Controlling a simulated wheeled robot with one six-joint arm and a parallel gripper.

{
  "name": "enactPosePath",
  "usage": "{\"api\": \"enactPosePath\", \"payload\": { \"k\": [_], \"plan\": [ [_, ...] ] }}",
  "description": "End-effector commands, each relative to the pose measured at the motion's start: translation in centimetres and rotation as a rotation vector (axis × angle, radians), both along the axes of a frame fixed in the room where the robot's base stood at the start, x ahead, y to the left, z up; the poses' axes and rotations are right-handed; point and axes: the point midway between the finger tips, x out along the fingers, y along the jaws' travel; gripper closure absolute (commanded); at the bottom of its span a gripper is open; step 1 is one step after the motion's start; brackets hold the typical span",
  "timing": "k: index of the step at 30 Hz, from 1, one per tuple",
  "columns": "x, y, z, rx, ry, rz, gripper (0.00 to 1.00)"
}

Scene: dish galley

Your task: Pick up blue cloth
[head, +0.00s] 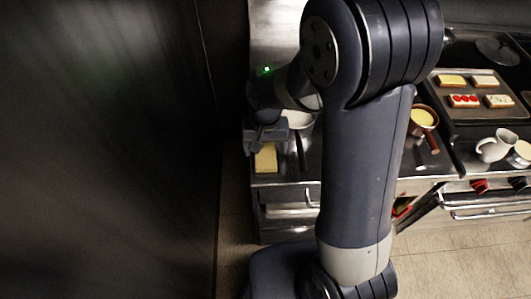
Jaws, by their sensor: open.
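I cannot make out the blue cloth for certain in the head view. My arm fills the middle of the picture and hides part of the counter. My gripper (265,133) is at the far end of the arm, low over the left end of the counter. It is small and dark here, with its jaws open. I cannot tell whether a cloth lies under or behind it.
A pale yellow block or board (265,158) lies just below my gripper. A white bowl (299,119) stands to its right. Further right are a saucepan (422,118), a white jug (496,146) and a tray (470,112) of topped slices. A dark panel (105,150) fills the left.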

Motion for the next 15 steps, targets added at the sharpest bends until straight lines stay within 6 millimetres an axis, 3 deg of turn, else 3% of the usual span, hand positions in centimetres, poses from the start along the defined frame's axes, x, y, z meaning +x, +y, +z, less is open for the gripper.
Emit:
{"api": "enactPosePath", "payload": {
  "k": [11,15],
  "plan": [
    [-0.02,0.01,-0.97,0.000,-0.001,0.000,0.20],
    [-0.02,0.01,-0.95,0.000,-0.001,0.000,0.31]
  ]
}}
